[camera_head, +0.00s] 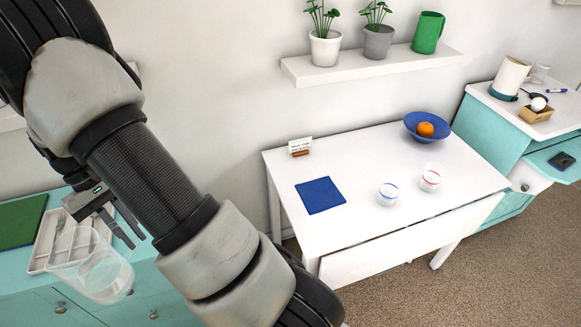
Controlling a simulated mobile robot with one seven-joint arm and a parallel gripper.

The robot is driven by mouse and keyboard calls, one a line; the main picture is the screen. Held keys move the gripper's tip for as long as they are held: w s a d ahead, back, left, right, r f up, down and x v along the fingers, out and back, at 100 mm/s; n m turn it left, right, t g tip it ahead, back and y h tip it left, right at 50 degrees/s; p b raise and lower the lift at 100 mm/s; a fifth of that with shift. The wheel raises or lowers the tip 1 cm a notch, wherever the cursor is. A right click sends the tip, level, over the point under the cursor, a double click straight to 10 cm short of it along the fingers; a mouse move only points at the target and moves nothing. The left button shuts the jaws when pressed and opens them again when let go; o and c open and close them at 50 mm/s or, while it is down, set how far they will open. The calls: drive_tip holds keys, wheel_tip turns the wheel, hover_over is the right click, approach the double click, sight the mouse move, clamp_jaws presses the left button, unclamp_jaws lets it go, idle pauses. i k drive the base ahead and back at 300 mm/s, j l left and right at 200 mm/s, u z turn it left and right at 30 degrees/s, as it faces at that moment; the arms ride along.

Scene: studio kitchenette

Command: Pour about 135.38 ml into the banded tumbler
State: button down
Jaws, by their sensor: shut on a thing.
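My gripper (126,238) is at the lower left, over the teal counter, shut on a clear jug (82,262). The jug hangs in front of the counter and looks tilted; clear liquid (108,283) shows in its lower right part. My arm runs across the left of the view. Two small clear tumblers stand upright on the white table, well to the right of my gripper. One has a blue band (388,194), the other a red band (430,178). I cannot tell whether either holds liquid.
The white table (350,155) also bears a blue square mat (320,195), a small sign (300,146) and a blue bowl (412,118) with an orange (425,130). A cutlery tray (45,240) lies on the left counter. A shelf (380,66) hangs above the table.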

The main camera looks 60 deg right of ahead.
sight(389, 192)
drive_tip(key=k, duration=0.45)
drive_tip(key=k+z, duration=0.15)
drive_tip(key=z, duration=1.3)
drive_tip(key=l+z, duration=0.35)
drive_tip(key=l, duration=0.35)
drive_tip(key=k+l, duration=0.15)
drive_tip(key=l, duration=0.2)
drive_tip(key=i, duration=0.5)
